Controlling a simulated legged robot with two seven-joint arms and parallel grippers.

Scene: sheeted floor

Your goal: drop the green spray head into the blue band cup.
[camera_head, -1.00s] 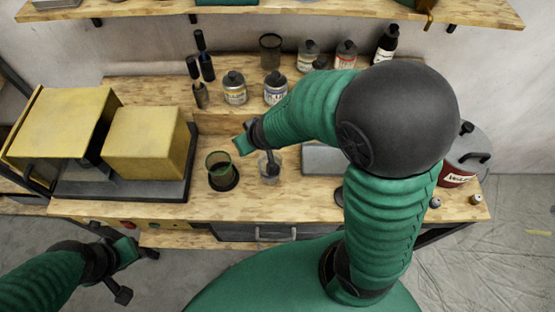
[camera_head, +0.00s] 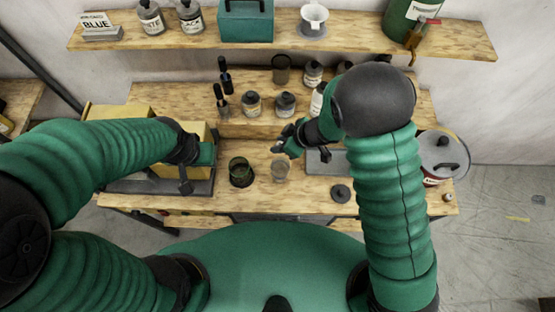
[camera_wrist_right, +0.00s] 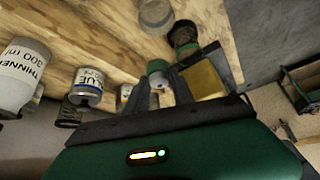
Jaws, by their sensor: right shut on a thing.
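My right gripper (camera_head: 287,142) is over the bench, up and to the right of the cups. In the right wrist view its fingers (camera_wrist_right: 160,92) are shut on a small pale piece with a green collar, the green spray head (camera_wrist_right: 157,67). A clear cup (camera_head: 280,170) stands just below this gripper in the head view, and shows at the top of the wrist view (camera_wrist_right: 155,14). A dark greenish cup (camera_head: 240,172) stands left of it. No blue band is readable on either cup. My left gripper (camera_head: 197,165) is open and empty near the yellow box.
Several bottles and jars (camera_head: 251,104) stand on the raised rear ledge. A grey tray (camera_head: 325,161) and a dark round lid (camera_head: 340,193) lie to the right. A lidded pot (camera_head: 440,152) stands at the bench's right end. A yellow box (camera_head: 205,135) fills the left.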

